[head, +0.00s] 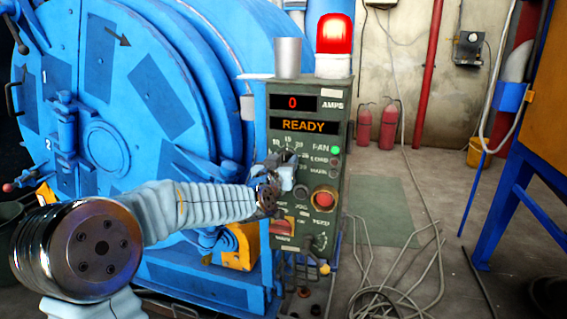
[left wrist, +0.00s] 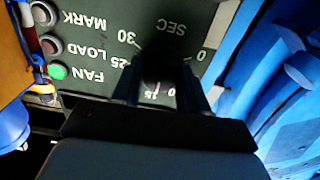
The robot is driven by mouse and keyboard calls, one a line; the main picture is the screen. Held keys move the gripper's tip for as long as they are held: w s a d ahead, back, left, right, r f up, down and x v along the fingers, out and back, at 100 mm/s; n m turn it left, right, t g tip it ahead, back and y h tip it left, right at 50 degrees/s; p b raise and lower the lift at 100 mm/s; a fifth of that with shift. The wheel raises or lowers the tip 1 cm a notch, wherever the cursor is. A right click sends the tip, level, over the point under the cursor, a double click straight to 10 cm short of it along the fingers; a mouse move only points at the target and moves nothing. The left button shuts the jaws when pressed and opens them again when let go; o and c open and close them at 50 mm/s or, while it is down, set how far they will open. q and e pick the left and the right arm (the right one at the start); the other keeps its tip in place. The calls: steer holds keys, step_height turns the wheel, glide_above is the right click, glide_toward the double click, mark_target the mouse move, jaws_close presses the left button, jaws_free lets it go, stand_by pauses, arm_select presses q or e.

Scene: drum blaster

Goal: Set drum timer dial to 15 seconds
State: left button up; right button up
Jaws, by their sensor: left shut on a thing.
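The timer dial (head: 288,156) is a dark knob on the upper part of the green control panel (head: 333,180), with a white number scale around it. In the left wrist view the dial (left wrist: 163,62) is dark and the scale appears upside down, with SEC, 25 and 30 legible. My left gripper (head: 284,172) is at the panel, with its fingers (left wrist: 158,92) on either side of the knob, shut on it. The fingers hide part of the knob and scale, so I cannot tell which number it points to. My right gripper is not in view.
Displays on the panel read 0 AMPS and READY (head: 303,125). A green FAN light (head: 335,150) and a red button (head: 324,199) sit right of and below the dial. The blue drum door (head: 120,110) is close on the left.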

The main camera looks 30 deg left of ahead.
arm_select(q)
steer(key=shift+f, duration=0.15)
steer(key=o, duration=1)
steer(key=shift+o, duration=0.2)
steer(key=v, duration=1.4)
steer(key=shift+b, duration=0.35)
steer(key=shift+w, duration=0.1)
